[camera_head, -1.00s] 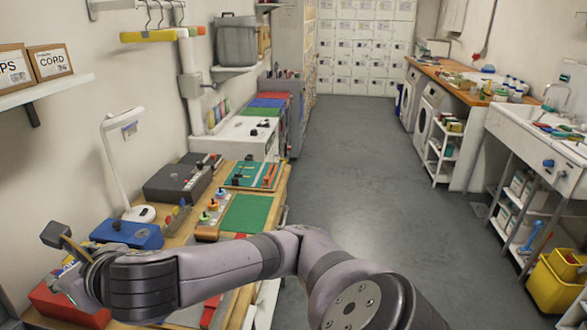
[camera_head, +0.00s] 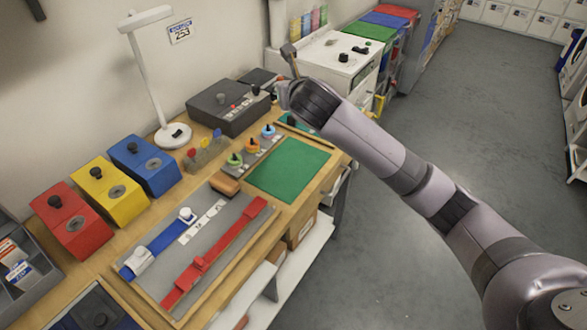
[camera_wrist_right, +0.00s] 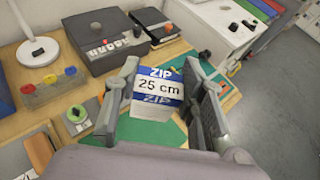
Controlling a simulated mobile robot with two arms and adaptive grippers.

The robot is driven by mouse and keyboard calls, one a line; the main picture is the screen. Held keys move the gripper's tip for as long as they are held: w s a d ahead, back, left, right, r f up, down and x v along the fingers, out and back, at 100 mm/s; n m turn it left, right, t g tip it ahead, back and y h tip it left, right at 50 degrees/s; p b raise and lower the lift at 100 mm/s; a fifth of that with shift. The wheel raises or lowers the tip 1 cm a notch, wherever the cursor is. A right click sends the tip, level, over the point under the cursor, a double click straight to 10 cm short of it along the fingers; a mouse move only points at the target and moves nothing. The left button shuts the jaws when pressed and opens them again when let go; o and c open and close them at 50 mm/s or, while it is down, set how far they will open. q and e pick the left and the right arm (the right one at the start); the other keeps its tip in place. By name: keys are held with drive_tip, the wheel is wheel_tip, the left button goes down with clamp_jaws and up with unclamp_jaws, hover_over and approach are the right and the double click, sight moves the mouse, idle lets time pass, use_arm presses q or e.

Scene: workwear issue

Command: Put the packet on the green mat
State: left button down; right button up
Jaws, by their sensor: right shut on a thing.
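The packet (camera_wrist_right: 158,92), white and blue with "ZIP 25 cm" on it, is between the fingers of my right gripper (camera_wrist_right: 161,64) in the right wrist view. The gripper is shut on it and holds it upright above the bench. In the head view my right gripper (camera_head: 289,60) is beyond the green mat (camera_head: 290,169), and the packet is hidden there. The mat lies flat and bare on the bench. In the wrist view a green surface shows below the packet, partly covered by the gripper. My left gripper is not in view.
Coloured dials (camera_head: 251,144) stand left of the mat, and a dark grey box (camera_head: 229,106) stands behind them. A lamp (camera_head: 172,134) is farther left. A grey board (camera_head: 195,250) with blue and red straps lies in front. The floor at right is clear.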

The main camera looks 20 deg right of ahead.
drive_tip(key=shift+w+a+f, duration=0.1)
drive_tip(key=shift+w+f, duration=0.2)
drive_tip(key=shift+f, duration=0.1)
wheel_tip(320, 180, down, 20)
drive_tip(key=shift+r, duration=0.2)
drive_tip(key=shift+f, duration=0.15)
drive_tip(key=o, duration=1.1)
drive_tip(key=shift+r, duration=0.25)
drive_tip(key=v, duration=1.2)
drive_tip(key=shift+f, duration=0.1)
